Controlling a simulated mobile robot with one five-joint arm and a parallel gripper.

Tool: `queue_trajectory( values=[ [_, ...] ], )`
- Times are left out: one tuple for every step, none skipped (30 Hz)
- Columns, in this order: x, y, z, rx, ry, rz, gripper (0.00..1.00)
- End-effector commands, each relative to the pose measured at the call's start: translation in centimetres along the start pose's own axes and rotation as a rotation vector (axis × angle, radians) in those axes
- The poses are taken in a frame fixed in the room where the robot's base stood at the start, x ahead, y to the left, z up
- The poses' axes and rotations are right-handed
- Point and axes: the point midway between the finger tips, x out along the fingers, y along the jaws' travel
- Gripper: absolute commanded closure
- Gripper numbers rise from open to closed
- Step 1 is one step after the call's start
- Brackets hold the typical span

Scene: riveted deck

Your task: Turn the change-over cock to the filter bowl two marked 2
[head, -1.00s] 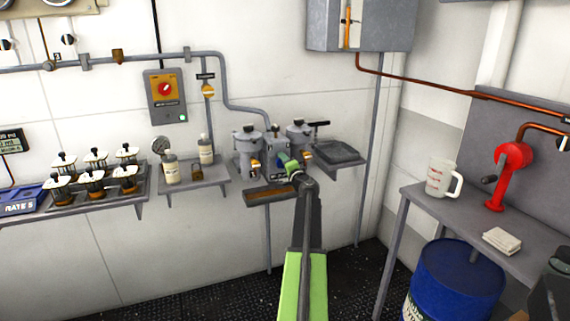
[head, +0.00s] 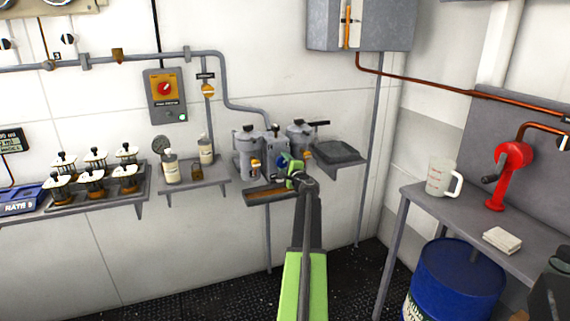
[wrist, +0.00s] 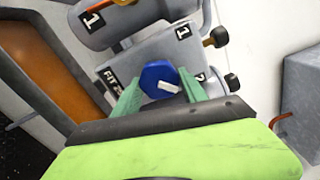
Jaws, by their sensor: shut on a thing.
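The change-over cock (wrist: 158,75) is a blue knob with a white pointer bar, on a grey block between the two filter bowls. My gripper (wrist: 160,82) is shut on it, one green finger on either side. In the wrist view the white bar points to the lower right. The bowl marked 1 (wrist: 125,22) is at the top of that view. A 1 label is on the block's upper corner; another label near the right finger is partly hidden. In the head view, my gripper (head: 292,172) is in front of the block, near the left bowl (head: 248,158) and right bowl (head: 299,133).
An orange-brown drip tray (head: 270,193) lies below the block. A shelf with a dark tray (head: 338,152) is on the right. Bottles (head: 171,168) stand on a shelf to the left. A bench with a white jug (head: 438,180) and red hand pump (head: 508,170) is at far right.

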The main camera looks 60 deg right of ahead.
Motion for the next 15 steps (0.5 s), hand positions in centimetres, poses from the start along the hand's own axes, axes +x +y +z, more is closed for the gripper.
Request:
queue_trajectory(
  values=[
    [-0.13, 0.04, -0.16, 0.001, 0.002, 0.000, 0.91],
    [-0.13, 0.04, -0.16, 0.002, 0.003, 0.000, 0.91],
    [-0.13, 0.04, -0.16, 0.002, 0.003, 0.000, 0.91],
    [-0.13, 0.03, -0.16, 0.002, 0.003, 0.000, 0.91],
    [-0.13, 0.03, -0.16, 0.002, 0.003, 0.000, 0.91],
    [-0.13, 0.03, -0.16, 0.002, 0.003, 0.000, 0.91],
    [-0.13, 0.03, -0.16, 0.002, 0.003, 0.000, 0.91],
    [-0.13, 0.03, -0.16, 0.002, 0.003, 0.000, 0.91],
    [-0.13, 0.03, -0.16, 0.002, 0.003, 0.000, 0.91],
    [-0.13, 0.03, -0.16, 0.002, 0.003, 0.000, 0.49],
    [-0.13, 0.03, -0.15, 0.002, 0.003, 0.000, 0.45],
    [-0.12, 0.03, -0.14, 0.002, 0.002, 0.000, 0.40],
    [-0.11, 0.03, -0.13, 0.002, 0.002, 0.000, 0.36],
    [-0.10, 0.02, -0.12, 0.002, 0.002, 0.000, 0.32],
    [-0.08, 0.02, -0.10, 0.002, 0.002, 0.000, 0.28]
  ],
)
